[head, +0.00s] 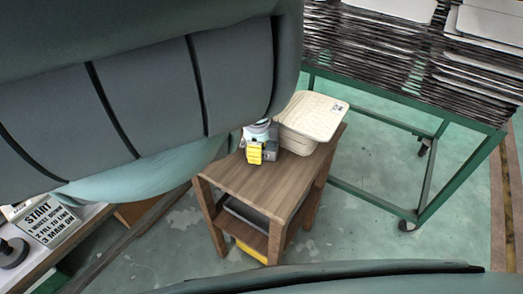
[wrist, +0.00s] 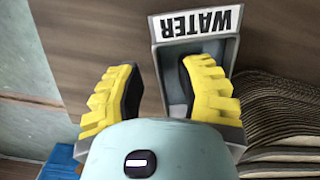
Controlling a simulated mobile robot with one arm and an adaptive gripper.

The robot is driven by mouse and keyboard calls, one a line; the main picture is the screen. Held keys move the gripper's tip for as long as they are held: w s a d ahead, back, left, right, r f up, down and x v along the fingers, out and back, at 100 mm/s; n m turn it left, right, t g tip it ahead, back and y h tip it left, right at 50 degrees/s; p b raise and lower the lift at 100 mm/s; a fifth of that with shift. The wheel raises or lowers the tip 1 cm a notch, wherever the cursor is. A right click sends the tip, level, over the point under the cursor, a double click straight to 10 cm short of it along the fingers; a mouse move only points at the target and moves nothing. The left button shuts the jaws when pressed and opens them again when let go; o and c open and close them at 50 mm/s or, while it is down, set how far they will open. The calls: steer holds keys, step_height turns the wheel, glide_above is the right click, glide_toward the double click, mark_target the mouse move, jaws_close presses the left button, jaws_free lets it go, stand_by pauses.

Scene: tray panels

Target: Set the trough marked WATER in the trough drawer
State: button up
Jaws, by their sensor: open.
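The grey trough marked WATER (wrist: 232,50) stands on the brown wooden stand, its white label upside down in the wrist view. In the head view a small part of the grey trough (head: 272,150) shows beside my gripper (head: 255,152). My gripper, also in the wrist view (wrist: 158,67), is open with nothing clasped. Its left yellow finger is outside the trough's left wall; its right finger overlaps the trough's inside. Whether either finger touches the trough, I cannot tell. I cannot make out the trough drawer in either view.
A stack of cream trays (head: 312,116) stands close beside the trough, also at right in the wrist view (wrist: 275,115). The wooden stand (head: 240,183) has a lower shelf. A green wheeled rack (head: 455,186) is at right. A START sign (head: 42,222) lies at left.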

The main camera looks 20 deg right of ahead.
stand_by(0.3)
jaws_close()
stand_by(0.5)
